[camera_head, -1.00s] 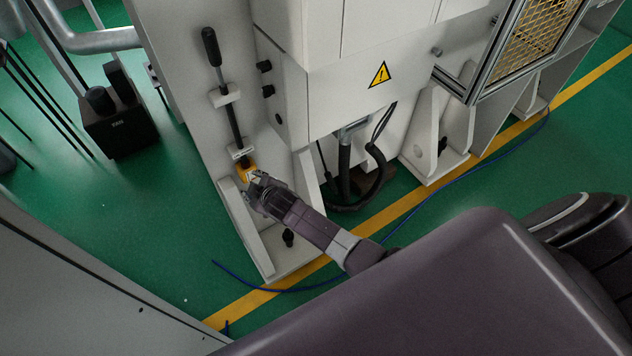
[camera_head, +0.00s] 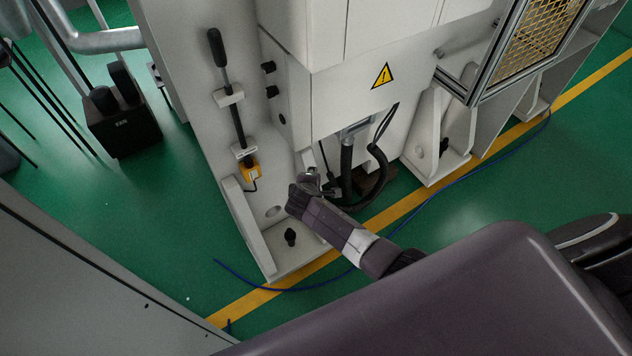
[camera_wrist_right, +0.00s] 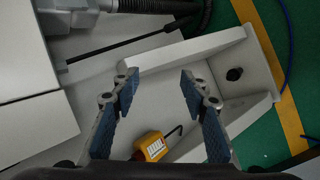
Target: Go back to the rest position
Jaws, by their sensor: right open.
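My right gripper (camera_head: 310,184) reaches in from the lower right in the head view, in front of the white machine's base. In the right wrist view its two blue-padded fingers (camera_wrist_right: 160,84) stand wide apart with nothing between them. A small yellow box (camera_head: 250,170) with a dark cable sits on the machine's plate, left of and apart from the gripper. It also shows in the right wrist view (camera_wrist_right: 153,146), low between the fingers, but not gripped. My left gripper is in neither view.
The white machine (camera_head: 345,95) with a warning sign stands close ahead. A black-handled lever (camera_head: 228,90) is on its left plate. Black hoses (camera_head: 378,165) hang near my gripper. A blue cable (camera_head: 450,183) lies on the green floor. A grey panel (camera_head: 70,280) fills the lower left.

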